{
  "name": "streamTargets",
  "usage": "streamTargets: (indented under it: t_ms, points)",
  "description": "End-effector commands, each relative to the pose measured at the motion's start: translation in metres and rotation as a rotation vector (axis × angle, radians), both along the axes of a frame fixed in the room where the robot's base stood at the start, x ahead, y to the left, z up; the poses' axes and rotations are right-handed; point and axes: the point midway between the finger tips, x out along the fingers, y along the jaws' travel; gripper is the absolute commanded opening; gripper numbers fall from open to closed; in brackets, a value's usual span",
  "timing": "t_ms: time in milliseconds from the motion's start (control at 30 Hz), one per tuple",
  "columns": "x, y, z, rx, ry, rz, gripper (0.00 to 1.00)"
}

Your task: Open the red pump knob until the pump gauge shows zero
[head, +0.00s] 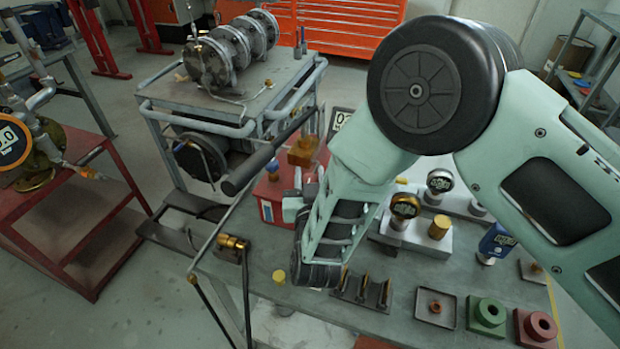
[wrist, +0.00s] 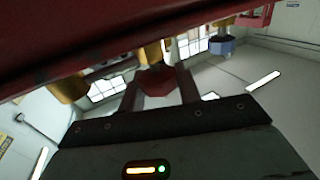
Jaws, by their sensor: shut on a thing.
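In the wrist view, my gripper (wrist: 158,88) is shut on a dark red knob (wrist: 155,79), with one finger on each side of it. A brass stem shows above the knob, under a red body (wrist: 60,40) that fills the upper left. In the head view, my gripper (head: 298,196) is beside the red pump box (head: 270,192) on the table; the arm hides the knob there. A display (head: 339,119) behind my arm is partly covered; a 0 shows, but the full reading is hidden. I cannot tell whether it is the pump gauge.
The grey-green table (head: 400,290) holds gauges on blocks (head: 404,207), a blue device (head: 496,242), a green block (head: 486,316) and a red block (head: 536,327). A pipe and brass fitting (head: 233,243) stand left. A red cart (head: 65,210) carries another gauge reading 0.0 (head: 13,143).

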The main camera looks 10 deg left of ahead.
Motion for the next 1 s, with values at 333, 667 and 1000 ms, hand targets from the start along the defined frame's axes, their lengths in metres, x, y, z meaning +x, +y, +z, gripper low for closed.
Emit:
streamTargets:
  t_ms: [333,667,1000]
  points:
    - [0.0002,-0.001,-0.0041,-0.002,-0.002,0.291,0.11]
    - [-0.0002,0.0,-0.0035,-0.001,0.0,0.537,0.11]
    - [-0.0012,0.0008,-0.0018,-0.001,0.001,0.669,0.11]
